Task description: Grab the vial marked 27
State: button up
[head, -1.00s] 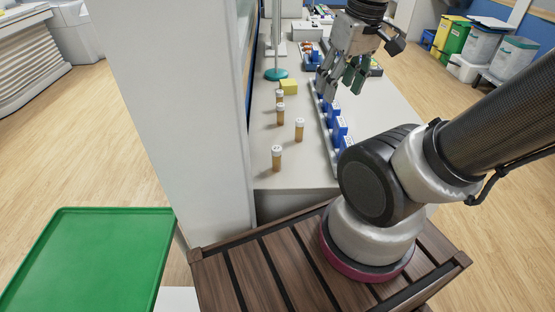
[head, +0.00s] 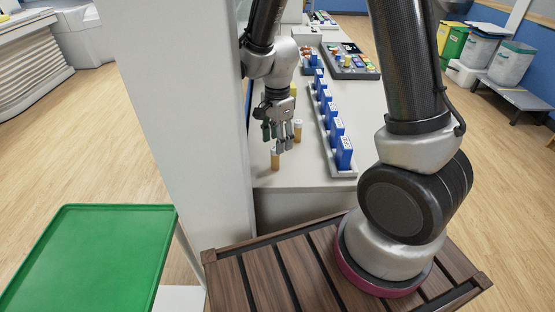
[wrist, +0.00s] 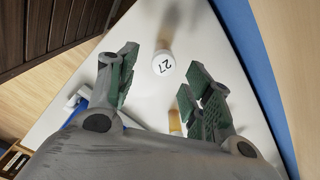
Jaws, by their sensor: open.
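The vial marked 27 (wrist: 163,62) shows its white cap from above in the wrist view, with the number readable. It stands upright on the white counter, ahead of the gap between my fingertips and not touched. In the head view it appears to be the front amber vial (head: 275,160); its number cannot be read there. My gripper (wrist: 165,90) is open and empty. In the head view my gripper (head: 279,140) points down just above and behind that vial. A second amber vial (head: 298,131) stands behind it to the right; an amber vial (wrist: 175,121) also shows near my right finger.
A long rack of blue labelled holders (head: 335,130) runs along the counter (head: 300,175) to the right. A dark tray of small items (head: 350,62) lies farther back. A white wall panel (head: 185,120) bounds the left. A green tray (head: 95,260) is at the front left.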

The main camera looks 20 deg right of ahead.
aim_at(275, 158)
jog(key=f, duration=0.7)
jog(key=shift+w+a+f, duration=0.1)
jog(key=shift+a+f, duration=0.15)
jog(key=shift+f, duration=0.15)
grip_shut()
